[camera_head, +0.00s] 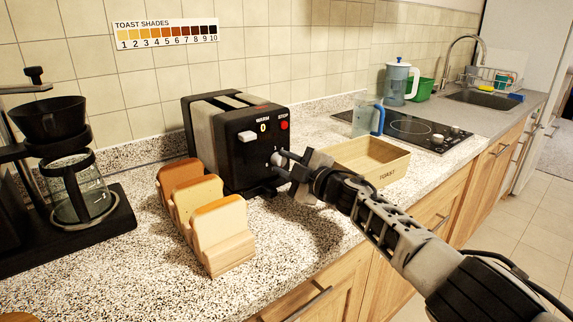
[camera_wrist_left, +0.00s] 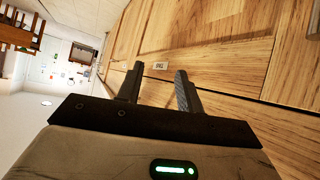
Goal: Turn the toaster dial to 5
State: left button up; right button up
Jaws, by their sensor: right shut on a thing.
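The black toaster (camera_head: 225,140) stands on the counter against the tiled wall. Its front carries a white lever, a small yellow display that seems to read 0, and a red STOP button (camera_head: 284,125). My right gripper (camera_head: 278,163) is at the lower right of the toaster's front, shut on what looks like the dial. The dial is mostly hidden by the fingers, so I cannot read its setting. My left gripper (camera_wrist_left: 160,72) shows only in the left wrist view, fingers apart and empty, facing wooden cabinet fronts.
A toast shades chart (camera_head: 167,33) numbered 1 to 10 hangs on the wall. Bread slices stand in a wooden rack (camera_head: 230,253) left of my right gripper. A wooden TOAST tray (camera_head: 388,177) lies behind my right arm. A coffee maker (camera_head: 70,185) stands at the left.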

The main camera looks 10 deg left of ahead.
dwell(0.3)
jog(key=o, duration=1)
jog(key=shift+s+d+r+p, duration=0.1)
jog(key=shift+d+r+p, duration=0.1)
jog(key=shift+p, duration=0.5)
jog(key=p+v, duration=0.5)
jog(key=p, duration=0.1)
jog(key=shift+r+p, duration=0.1)
jog(key=shift+p, duration=0.25)
jog(key=v, duration=0.7)
jog(key=p+v, duration=0.1)
jog(key=v, duration=0.2)
jog(key=shift+s+d+f, duration=0.2)
jog(key=shift+f, duration=0.1)
pick_arm(q)
jog(key=shift+g+y, duration=0.3)
jog(key=shift+g, duration=0.1)
jog(key=r, duration=0.1)
jog(key=a+r, duration=0.1)
jog(key=r, duration=0.1)
jog(key=shift+s+a+r, duration=0.3)
jog(key=shift+s+r, duration=0.1)
